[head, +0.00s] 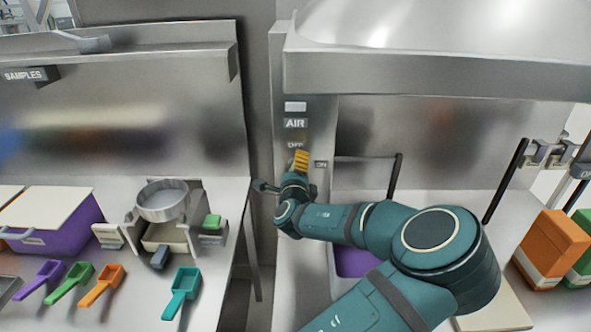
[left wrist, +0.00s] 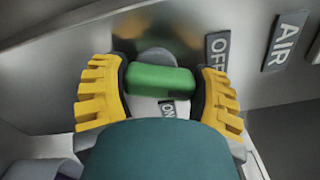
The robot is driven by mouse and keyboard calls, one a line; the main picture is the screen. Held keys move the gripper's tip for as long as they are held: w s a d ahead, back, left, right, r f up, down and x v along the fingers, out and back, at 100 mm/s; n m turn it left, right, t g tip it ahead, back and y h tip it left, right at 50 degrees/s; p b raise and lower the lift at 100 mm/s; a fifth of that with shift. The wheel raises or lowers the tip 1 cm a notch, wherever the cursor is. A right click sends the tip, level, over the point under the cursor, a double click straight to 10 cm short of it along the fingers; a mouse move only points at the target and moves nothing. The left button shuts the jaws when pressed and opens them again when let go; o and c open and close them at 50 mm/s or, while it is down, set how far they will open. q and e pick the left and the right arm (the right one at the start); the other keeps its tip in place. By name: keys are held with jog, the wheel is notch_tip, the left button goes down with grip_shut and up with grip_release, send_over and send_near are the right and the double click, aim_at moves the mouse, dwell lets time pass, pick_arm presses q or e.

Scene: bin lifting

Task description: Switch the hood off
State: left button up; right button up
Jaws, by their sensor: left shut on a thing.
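The hood (head: 430,70) is the large steel canopy at the upper right. Its switch panel has a sign AIR (head: 295,123), with an OFF label (head: 295,144) below it and an ON label (head: 321,164) to the right. My left gripper (head: 301,160) is at the switch and covers it in the head view. In the left wrist view, its yellow fingers (left wrist: 163,90) are shut on the green switch handle (left wrist: 160,79), one at each end. The handle's right end lies close to the OFF label (left wrist: 216,50). The ON label (left wrist: 168,108) is below the handle there. My right gripper is not in view.
The left bench holds a purple bin (head: 62,225), a scale with a round pan (head: 163,201) and several coloured scoops (head: 183,290). Orange (head: 550,245) and green boxes stand at the right. Dark rods flank the bay under the hood.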

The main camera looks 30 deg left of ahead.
pick_arm(q)
jog(key=shift+s+f+n, duration=0.1)
jog(key=shift+f+n, duration=0.1)
jog(key=shift+n, duration=2)
jog(key=o, duration=1.2)
jog(key=shift+r, duration=0.1)
jog(key=shift+s, duration=0.1)
jog(key=v, duration=1.2)
jog(key=shift+a+r, duration=0.1)
